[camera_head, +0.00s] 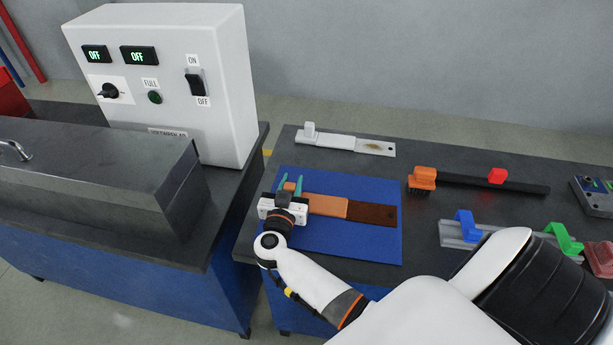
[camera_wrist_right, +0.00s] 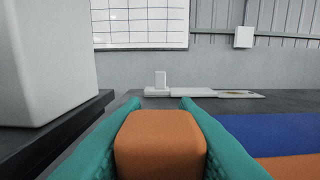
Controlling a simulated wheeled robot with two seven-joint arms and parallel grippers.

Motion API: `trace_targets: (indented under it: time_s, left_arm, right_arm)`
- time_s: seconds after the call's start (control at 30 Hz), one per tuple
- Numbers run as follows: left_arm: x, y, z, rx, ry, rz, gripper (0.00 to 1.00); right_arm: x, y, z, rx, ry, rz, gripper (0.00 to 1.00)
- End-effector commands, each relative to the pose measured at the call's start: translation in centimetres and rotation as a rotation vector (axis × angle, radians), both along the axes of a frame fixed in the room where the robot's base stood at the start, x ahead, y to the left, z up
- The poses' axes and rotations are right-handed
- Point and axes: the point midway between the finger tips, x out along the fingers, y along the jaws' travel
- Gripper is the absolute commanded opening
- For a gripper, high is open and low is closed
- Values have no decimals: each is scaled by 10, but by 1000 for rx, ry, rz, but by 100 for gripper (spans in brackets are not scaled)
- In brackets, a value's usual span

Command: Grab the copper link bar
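The copper link bar (camera_head: 327,205) lies flat on the blue mat (camera_head: 340,245). It has an orange handle block at its left end and a dark brown right end. My right gripper (camera_head: 290,184), with teal fingers, is at the left end, one finger on each side of the handle block. In the right wrist view, the orange handle block (camera_wrist_right: 160,145) fills the space between the teal fingers (camera_wrist_right: 160,104), with no clear gap on either side. The gripper body hides part of the bar's left end. My left gripper is not in view.
A white bar with a knob (camera_head: 345,143) lies behind the mat. A black bar with orange and red blocks (camera_head: 460,181) and a grey rail with blue and green clips (camera_head: 505,237) lie to the right. A white control box (camera_head: 165,85) stands on the left bench.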

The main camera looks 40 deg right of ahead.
Motion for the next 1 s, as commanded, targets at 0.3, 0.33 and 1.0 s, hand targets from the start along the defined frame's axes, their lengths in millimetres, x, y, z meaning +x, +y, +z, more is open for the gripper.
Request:
trace_targets:
  time_s: [0.3,0.33,1.0]
  left_arm:
    - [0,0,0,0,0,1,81]
    - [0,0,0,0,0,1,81]
    - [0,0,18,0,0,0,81]
  right_arm:
    - [0,0,2,-2,-2,0,0]
    - [0,0,2,-2,-2,0,0]
    - [0,0,90,0,-6,1,0]
